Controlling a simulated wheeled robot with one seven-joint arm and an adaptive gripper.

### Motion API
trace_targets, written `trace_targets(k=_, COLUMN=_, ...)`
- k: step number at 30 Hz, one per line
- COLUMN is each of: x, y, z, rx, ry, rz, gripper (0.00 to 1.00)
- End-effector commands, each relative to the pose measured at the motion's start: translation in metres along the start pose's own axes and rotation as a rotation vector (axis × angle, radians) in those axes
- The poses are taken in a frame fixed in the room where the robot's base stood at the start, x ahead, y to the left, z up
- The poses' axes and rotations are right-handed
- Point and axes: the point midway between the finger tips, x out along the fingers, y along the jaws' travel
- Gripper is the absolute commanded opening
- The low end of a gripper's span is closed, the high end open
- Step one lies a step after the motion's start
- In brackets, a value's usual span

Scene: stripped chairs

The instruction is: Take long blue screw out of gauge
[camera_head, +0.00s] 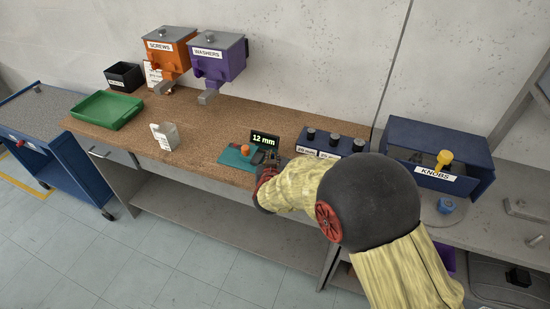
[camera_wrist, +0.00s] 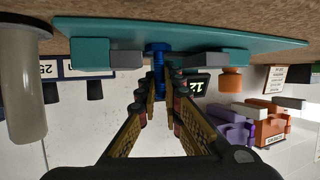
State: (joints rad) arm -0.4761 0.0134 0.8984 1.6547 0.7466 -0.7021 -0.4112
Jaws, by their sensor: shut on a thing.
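The teal gauge (camera_head: 233,158) sits on the brown bench near its front edge, with an orange knob (camera_head: 245,149) and a display reading "12 mm" (camera_head: 264,140). In the wrist view, which is upside down, the gauge (camera_wrist: 100,28) spans the top. The long blue screw (camera_wrist: 157,47) stands in the gauge between two grey jaws, its head by the gauge base. My gripper (camera_wrist: 160,90) is shut around the screw's shaft. In the head view my gripper (camera_head: 268,165) is at the gauge's right side, and my arm and hand hide the screw.
A labelled block with black knobs (camera_head: 332,143) stands right of the gauge, close to my arm. A blue KNOBS bin (camera_head: 440,135) is further right. A clear container (camera_head: 165,136) and a green tray (camera_head: 107,110) are to the left. Bench between container and gauge is clear.

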Motion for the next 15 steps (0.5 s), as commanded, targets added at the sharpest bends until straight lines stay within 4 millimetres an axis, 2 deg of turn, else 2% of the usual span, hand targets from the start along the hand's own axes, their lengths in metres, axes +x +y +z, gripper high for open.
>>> trace_targets(k=11, x=0.0012, y=-0.0037, z=-0.0007, rx=0.0, ry=0.001, rz=0.0, gripper=0.0)
trace_targets(k=12, x=0.0012, y=-0.0037, z=-0.0007, rx=0.0, ry=0.001, rz=0.0, gripper=0.09)
trace_targets(k=15, x=0.0012, y=-0.0036, z=-0.0007, rx=0.0, ry=0.001, rz=0.0, gripper=0.15)
